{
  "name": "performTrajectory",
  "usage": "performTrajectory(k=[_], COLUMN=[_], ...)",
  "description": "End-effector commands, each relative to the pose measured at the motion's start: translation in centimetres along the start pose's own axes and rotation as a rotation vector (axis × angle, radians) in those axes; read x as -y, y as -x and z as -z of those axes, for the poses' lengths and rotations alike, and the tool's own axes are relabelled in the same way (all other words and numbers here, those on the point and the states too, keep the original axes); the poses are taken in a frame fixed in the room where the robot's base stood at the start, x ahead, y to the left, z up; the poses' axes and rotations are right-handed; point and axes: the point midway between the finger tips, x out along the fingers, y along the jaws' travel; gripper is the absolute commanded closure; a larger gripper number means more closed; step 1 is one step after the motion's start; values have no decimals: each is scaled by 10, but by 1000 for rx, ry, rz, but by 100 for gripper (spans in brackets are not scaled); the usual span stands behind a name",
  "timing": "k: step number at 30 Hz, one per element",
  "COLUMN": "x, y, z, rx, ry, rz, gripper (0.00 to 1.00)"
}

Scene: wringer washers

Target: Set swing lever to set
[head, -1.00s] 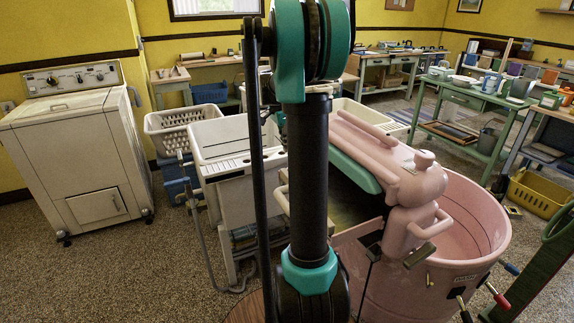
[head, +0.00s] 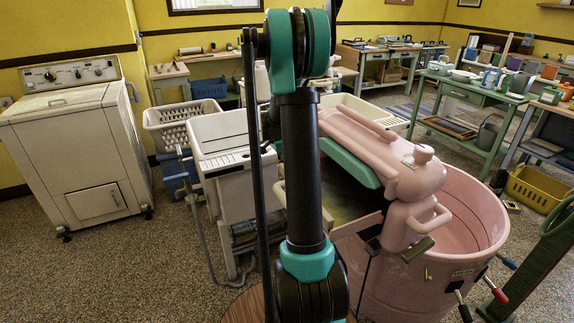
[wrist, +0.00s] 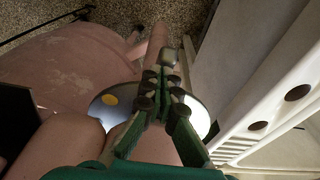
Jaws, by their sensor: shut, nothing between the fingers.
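The pink wringer washer stands right of my arm in the head view, with its tub (head: 467,225) and pink wringer head (head: 400,175). Levers with black (head: 464,313), red (head: 499,296) and blue (head: 508,263) grips stick out low on its right side. I cannot tell which part is the swing lever. In the wrist view my gripper (wrist: 170,78) is shut and empty, over a pink bar (wrist: 156,40) with a small grey block (wrist: 170,58) near the fingertips. I cannot tell whether they touch. My arm hides the gripper in the head view.
A white rinse tub (head: 222,140) stands left of the wringer; its edge is close at right in the wrist view (wrist: 270,85). A white washer (head: 75,140) is far left. Speckled floor is clear at left.

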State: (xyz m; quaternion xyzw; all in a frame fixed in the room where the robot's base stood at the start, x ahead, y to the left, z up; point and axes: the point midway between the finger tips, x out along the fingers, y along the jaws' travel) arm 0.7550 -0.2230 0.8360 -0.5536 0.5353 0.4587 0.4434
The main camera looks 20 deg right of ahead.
Motion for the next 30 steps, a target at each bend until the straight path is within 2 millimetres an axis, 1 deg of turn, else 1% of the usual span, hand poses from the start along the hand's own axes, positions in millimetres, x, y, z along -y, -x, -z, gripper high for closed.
performTrajectory(k=[11, 17, 23, 30], x=[0, 0, 0, 1], y=[0, -4, -12, -29], z=[-1, -8, -22, -41], rx=[-3, -50, -168, -351], ry=[1, 3, 6, 6], rz=[0, 1, 2, 2], gripper=[100, 100, 100, 100])
